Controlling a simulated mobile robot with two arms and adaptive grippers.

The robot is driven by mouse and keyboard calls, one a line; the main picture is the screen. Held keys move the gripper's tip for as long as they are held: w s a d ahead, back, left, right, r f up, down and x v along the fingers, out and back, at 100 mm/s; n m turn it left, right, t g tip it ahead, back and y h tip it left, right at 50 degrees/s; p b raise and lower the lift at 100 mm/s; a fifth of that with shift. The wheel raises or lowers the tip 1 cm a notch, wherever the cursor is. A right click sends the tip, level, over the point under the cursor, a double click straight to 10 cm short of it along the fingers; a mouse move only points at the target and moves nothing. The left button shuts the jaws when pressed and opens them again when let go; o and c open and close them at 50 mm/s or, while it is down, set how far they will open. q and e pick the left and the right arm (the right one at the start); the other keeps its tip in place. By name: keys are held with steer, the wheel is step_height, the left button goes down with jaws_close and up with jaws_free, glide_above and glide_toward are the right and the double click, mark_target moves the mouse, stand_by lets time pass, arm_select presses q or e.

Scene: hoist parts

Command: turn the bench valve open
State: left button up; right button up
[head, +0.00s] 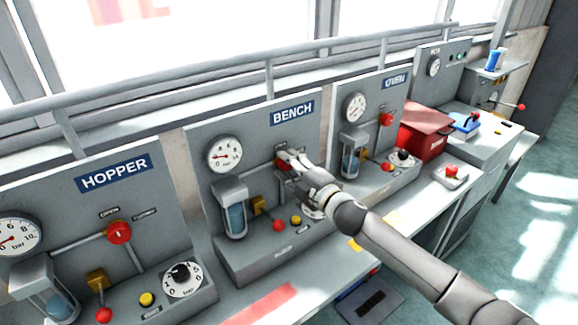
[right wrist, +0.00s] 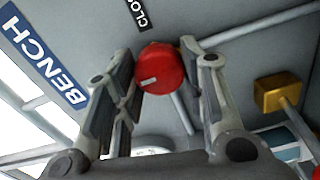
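The bench valve's red knob (right wrist: 160,68) shows in the right wrist view, between my right gripper's fingers. A label beginning "CLO" (right wrist: 138,12) is just above it on the grey panel. In the head view the bench station (head: 235,125) stands in the middle, and the knob (head: 283,167) is mostly hidden by my right gripper (head: 289,161). My right gripper (right wrist: 160,80) is open, with one finger on each side of the knob. I see no firm squeeze on it. My left gripper is out of view.
The hopper station (head: 75,220) is at left, with its own red valve knob (head: 119,233). The oven station (head: 385,90) stands beyond my right arm, and a red box (head: 425,130) lies farther right. A yellow fitting (right wrist: 275,95) is right of the knob in the wrist view.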

steer(key=o, duration=0.4)
steer(key=shift+o, duration=0.2)
steer(key=v, duration=1.2)
